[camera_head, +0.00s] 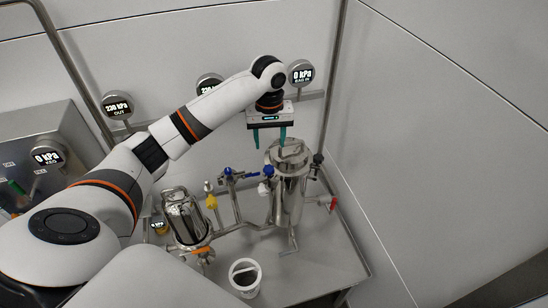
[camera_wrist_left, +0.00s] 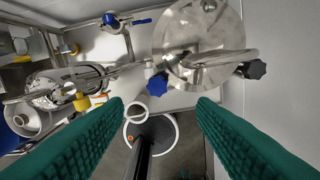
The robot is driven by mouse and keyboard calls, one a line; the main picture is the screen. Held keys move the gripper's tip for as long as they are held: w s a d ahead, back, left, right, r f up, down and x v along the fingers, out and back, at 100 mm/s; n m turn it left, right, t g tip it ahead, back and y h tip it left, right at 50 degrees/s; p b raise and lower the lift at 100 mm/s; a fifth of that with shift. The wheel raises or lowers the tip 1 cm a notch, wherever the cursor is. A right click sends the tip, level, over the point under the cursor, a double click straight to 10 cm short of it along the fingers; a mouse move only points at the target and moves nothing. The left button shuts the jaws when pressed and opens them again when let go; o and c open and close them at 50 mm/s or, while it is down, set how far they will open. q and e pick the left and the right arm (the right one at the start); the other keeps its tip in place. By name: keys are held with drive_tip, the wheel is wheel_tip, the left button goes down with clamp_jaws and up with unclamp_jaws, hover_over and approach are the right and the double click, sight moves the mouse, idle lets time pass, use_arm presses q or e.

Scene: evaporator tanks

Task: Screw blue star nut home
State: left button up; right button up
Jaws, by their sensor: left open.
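The blue star nut (camera_head: 268,171) is on the left side of the tall steel tank (camera_head: 291,190), near its lid rim. The blue star nut also shows in the left wrist view (camera_wrist_left: 157,84), just below the lid (camera_wrist_left: 205,50). My left gripper (camera_head: 269,143) hangs above the tank, pointing down, its teal fingers apart and empty. In the left wrist view its fingertips (camera_wrist_left: 160,108) lie wide to both sides of the nut, and no contact shows. A black star nut (camera_wrist_left: 251,69) is at the lid's right side. My right gripper is not in view.
A smaller steel vessel (camera_head: 183,215) stands left of the tank, with a blue-handled valve (camera_head: 228,172) between them. A white-rimmed bucket (camera_head: 245,278) is at the front. Round gauges (camera_head: 301,73) line the back wall. A red valve handle (camera_head: 332,204) sticks out right of the tank.

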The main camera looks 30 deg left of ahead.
sight(269, 168)
use_arm(q)
drive_tip(key=s+f, duration=0.1)
drive_tip(key=f+p, duration=0.1)
drive_tip(key=shift+s+f, duration=0.4)
drive_tip(key=shift+a+f+p, duration=0.2)
drive_tip(key=shift+f+p, duration=0.2)
drive_tip(key=shift+f, duration=0.6)
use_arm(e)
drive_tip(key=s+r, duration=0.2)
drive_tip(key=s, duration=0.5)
use_arm(q)
drive_tip(key=f, duration=0.1)
drive_tip(key=w+f, duration=0.1)
drive_tip(key=f, duration=0.1)
drive_tip(key=f+p, duration=0.1)
drive_tip(key=shift+w+d+f, duration=0.1)
drive_tip(key=shift+w+f, duration=0.15)
drive_tip(key=shift+f, duration=0.15)
drive_tip(key=shift+s+f, duration=0.1)
drive_tip(key=shift+s, duration=0.1)
drive_tip(key=shift+c, duration=1.4)
drive_tip(key=c, duration=0.6)
drive_tip(key=shift+c, duration=0.5)
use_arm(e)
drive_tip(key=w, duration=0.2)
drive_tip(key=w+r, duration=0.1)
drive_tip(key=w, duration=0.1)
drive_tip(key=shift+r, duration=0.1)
